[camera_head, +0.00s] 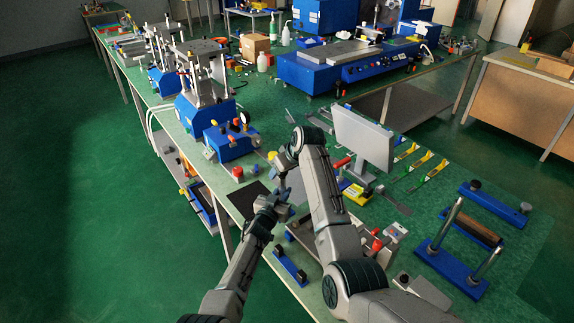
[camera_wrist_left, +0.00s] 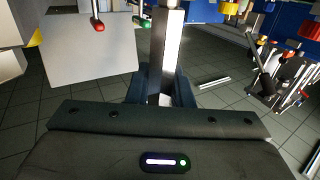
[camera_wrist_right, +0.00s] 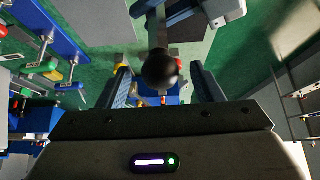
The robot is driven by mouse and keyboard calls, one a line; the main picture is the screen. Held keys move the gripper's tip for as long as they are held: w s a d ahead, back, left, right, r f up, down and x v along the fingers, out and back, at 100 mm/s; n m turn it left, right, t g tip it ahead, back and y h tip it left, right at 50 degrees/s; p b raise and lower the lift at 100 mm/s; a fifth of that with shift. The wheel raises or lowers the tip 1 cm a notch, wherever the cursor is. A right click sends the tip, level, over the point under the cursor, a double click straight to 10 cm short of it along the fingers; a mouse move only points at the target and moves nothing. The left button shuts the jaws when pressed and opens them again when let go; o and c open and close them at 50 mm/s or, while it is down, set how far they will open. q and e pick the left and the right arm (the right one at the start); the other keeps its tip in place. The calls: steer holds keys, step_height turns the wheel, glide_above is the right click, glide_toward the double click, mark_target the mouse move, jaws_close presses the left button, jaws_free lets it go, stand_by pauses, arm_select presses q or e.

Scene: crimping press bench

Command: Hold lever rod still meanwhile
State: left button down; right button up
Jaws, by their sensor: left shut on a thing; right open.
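The lever rod (camera_wrist_left: 169,45) is a grey square bar that runs up between the fingers of my left gripper (camera_wrist_left: 162,88) in the left wrist view. The left gripper is shut on it; it also shows in the head view (camera_head: 281,207). In the right wrist view the rod (camera_wrist_right: 158,30) ends in a round black knob (camera_wrist_right: 160,69). My right gripper (camera_wrist_right: 163,88) is open, with one finger on each side of the knob and visible gaps. In the head view the right arm partly hides the rod, and the right gripper is hard to make out.
Blue presses (camera_head: 205,115) stand along the left side of the green bench. A grey monitor (camera_head: 363,137) stands close to the right of my right arm. A blue frame with upright posts (camera_head: 450,262) is at the right front. A black mat (camera_head: 248,199) lies left of the grippers.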

steer(key=v, duration=1.1)
steer(key=s+d+f+t+y, duration=0.35)
steer(key=f+t+y, duration=0.25)
steer(key=f+t, duration=0.25)
steer(key=shift+g, duration=0.35)
steer(key=x, duration=1.2)
steer(key=shift+s+a+f, duration=0.1)
steer(key=shift+a+f, duration=0.15)
steer(key=shift+f, duration=0.05)
steer(key=c, duration=1)
steer(key=o, duration=1)
